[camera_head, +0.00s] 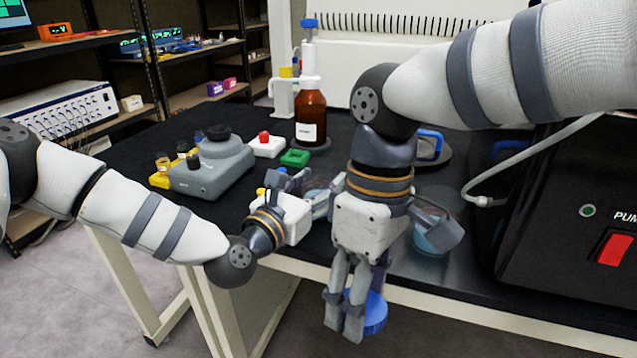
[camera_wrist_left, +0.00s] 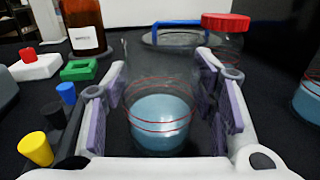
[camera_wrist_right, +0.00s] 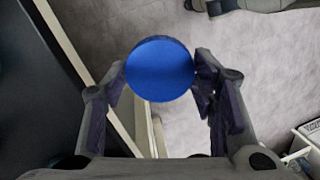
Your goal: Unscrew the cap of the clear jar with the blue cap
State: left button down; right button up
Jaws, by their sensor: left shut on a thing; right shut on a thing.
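The clear jar (camera_wrist_left: 160,118) holds pale blue liquid and has red lines around it. It stands upright on the black table, between the pads of my left gripper (camera_wrist_left: 168,98), which is shut on it. No cap shows on this jar. In the head view the jar (camera_head: 318,197) is partly hidden by my arms. The blue cap (camera_wrist_right: 160,69) is apart from the jar, held in my right gripper (camera_wrist_right: 160,85). In the head view my right gripper (camera_head: 345,318) points down in front of the table's front edge, with the blue cap (camera_head: 372,314) at its fingertips.
A brown bottle (camera_head: 310,118) stands behind the jar, with a green block (camera_head: 295,158) and a grey device (camera_head: 212,168) to the left. A red-capped jar (camera_wrist_left: 226,24) is close by on the right. A black pump (camera_head: 570,235) fills the right side. Floor lies below my right gripper.

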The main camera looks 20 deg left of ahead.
pick_arm(q)
jog(key=c, duration=0.6)
grip_release()
jog(key=shift+c, duration=0.2)
pick_arm(e)
jog(key=shift+f, duration=0.1)
